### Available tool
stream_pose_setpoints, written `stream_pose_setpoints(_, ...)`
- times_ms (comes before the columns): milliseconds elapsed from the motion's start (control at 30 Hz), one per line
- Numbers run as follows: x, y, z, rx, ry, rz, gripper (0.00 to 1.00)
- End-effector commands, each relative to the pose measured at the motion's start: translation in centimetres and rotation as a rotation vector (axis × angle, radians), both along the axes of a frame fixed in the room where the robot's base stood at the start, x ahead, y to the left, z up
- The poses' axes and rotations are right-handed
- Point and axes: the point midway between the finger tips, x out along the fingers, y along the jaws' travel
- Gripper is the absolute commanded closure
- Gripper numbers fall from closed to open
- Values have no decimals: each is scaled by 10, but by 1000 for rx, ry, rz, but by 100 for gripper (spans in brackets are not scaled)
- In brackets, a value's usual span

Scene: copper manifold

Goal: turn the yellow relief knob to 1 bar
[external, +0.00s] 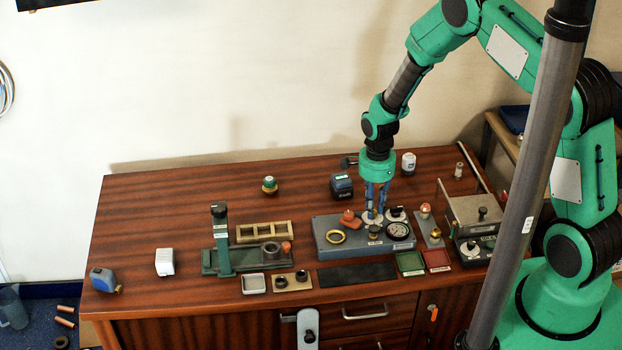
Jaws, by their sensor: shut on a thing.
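A grey panel block (325,246) sits on the wooden bench, right of its middle. My gripper (374,213) points straight down over the back of this block. Its blue fingers are shut on a small knob at a round white dial (368,221). The fingers hide most of that knob, so its colour and pointer cannot be made out. The dial's marks are too small to read.
An orange-red handle (349,218) and a dark knob (374,231) stand close to my fingers. A second white dial (396,213) is just right of them. A dark blue box (341,186) stands behind. Green (410,263) and red (436,260) trays lie in front.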

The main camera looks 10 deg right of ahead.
Motion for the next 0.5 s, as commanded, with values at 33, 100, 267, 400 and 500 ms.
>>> stream_pose_setpoints(33,2,3,2,3,-4,45,100)
stream_pose_setpoints(100,1,3,2,2,-5,112,100)
stream_pose_setpoints(267,1,3,2,2,-5,264,100)
stream_pose_setpoints(400,1,3,2,3,-5,396,100)
stream_pose_setpoints(500,1,3,2,3,-5,491,100)
